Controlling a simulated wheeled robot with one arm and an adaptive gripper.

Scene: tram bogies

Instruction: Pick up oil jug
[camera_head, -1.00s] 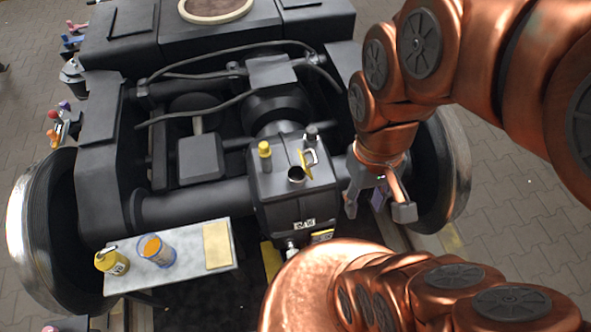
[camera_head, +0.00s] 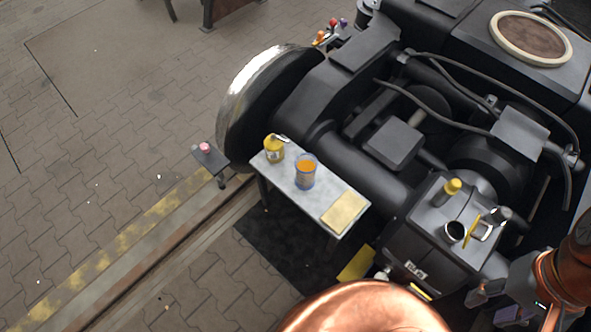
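Two containers stand upright on a small grey table (camera_head: 280,188). One is a yellow can (camera_head: 273,152) with a grey piece at its top, at the table's far left corner. The other is a bluish container (camera_head: 305,176) with orange inside or on top, just right of the can. I cannot tell for certain which is the oil jug. My gripper (camera_head: 515,307) is at the bottom right, partly cut off by the frame edge. Its fingers look spread and empty, in front of the gearbox and well to the right of both containers.
A yellow pad (camera_head: 344,212) lies on the table's right end. The dark bogie gearbox (camera_head: 432,229), with an open filler neck (camera_head: 454,232), stands between the table and my gripper. A wheel (camera_head: 262,100) rises behind the table. A rail (camera_head: 165,262) and open paving lie left.

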